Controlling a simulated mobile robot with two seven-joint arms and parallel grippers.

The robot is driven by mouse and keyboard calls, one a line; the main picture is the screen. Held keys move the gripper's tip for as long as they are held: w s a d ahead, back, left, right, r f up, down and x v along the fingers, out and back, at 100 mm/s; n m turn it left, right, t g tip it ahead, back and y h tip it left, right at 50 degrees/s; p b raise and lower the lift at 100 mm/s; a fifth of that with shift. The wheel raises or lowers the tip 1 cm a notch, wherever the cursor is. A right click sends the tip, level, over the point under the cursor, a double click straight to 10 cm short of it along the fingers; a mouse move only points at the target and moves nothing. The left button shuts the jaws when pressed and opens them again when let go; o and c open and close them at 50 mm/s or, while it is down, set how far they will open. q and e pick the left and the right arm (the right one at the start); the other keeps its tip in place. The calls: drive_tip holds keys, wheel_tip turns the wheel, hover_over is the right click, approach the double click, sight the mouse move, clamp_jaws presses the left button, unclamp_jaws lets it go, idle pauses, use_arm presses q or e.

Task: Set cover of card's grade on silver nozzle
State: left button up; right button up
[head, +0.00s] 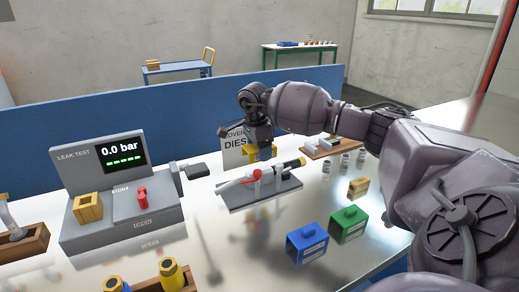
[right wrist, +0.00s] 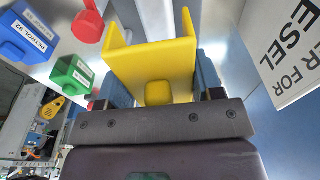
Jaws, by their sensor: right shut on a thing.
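The card (head: 236,150) stands behind the grey stand (head: 285,188); its readable text is "COVER" and "DIES". In the right wrist view the card (right wrist: 287,48) shows "ER FOR" and "ESEL". The silver nozzle (head: 235,188) lies on the grey stand, with a red part at its middle and a dark end at right. My right gripper (head: 262,150) is shut on the yellow cover (right wrist: 150,65), a U-shaped piece, just above and behind the nozzle. I cannot tell if they touch. A blue cover (head: 307,243) and a green cover (head: 348,224) stand on the table. My left gripper is not in view.
The grey leak tester (head: 115,195), reading 0.0 bar, stands at left with a yellow block (head: 88,208). A wooden rack (head: 18,245) is at far left. Yellow-topped items (head: 172,274) stand at the front. A small tan block (head: 358,187) is at right. A blue panel (head: 100,120) closes the back.

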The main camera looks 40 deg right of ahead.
drive_tip(key=shift+f+b, duration=0.7)
drive_tip(key=shift+f, duration=1.7)
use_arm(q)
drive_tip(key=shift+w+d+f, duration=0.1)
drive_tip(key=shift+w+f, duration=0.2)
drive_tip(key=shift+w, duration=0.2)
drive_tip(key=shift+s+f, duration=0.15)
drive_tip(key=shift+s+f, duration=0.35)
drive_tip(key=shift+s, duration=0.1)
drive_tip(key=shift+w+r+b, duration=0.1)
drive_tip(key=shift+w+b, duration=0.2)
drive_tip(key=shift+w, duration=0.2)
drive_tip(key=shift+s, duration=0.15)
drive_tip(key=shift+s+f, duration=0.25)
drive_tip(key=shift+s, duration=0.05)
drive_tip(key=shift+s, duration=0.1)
